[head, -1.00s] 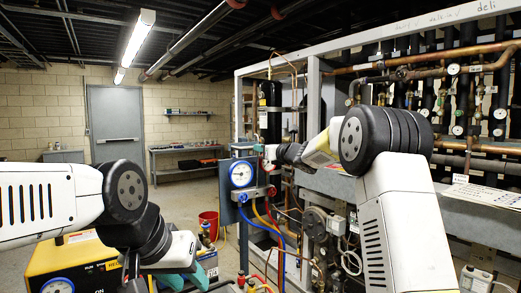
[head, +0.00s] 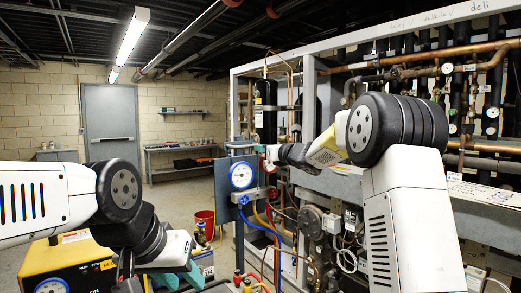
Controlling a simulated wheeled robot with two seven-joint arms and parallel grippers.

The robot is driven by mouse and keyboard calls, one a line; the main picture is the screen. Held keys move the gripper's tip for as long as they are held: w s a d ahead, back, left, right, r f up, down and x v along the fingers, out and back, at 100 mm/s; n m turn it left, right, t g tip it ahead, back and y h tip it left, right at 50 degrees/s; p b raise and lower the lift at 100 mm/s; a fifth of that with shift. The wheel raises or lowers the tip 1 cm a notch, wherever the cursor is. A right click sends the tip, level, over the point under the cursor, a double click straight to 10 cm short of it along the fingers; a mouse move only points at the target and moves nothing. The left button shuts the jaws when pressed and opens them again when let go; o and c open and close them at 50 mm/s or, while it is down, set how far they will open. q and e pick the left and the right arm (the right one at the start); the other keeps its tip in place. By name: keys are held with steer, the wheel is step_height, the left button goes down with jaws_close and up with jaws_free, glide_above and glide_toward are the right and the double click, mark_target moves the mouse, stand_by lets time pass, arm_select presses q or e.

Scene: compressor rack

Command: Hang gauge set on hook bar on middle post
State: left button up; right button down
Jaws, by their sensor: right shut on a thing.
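I cannot make out the hook bar. My left gripper (head: 182,277) is low at the left, with teal fingers partly hidden by its wrist, apart from the gauge set.
A yellow machine (head: 75,255) with a gauge stands low at the left, close to my left arm. A red bucket (head: 204,222) is on the floor behind. The rack (head: 400,195) with copper pipes and valves fills the right side. Open floor lies towards the door (head: 110,125).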

steer(key=shift+s+r, duration=0.1)
steer(key=shift+r, duration=0.15)
steer(key=v, duration=0.8)
stand_by(0.8)
stand_by(1.1)
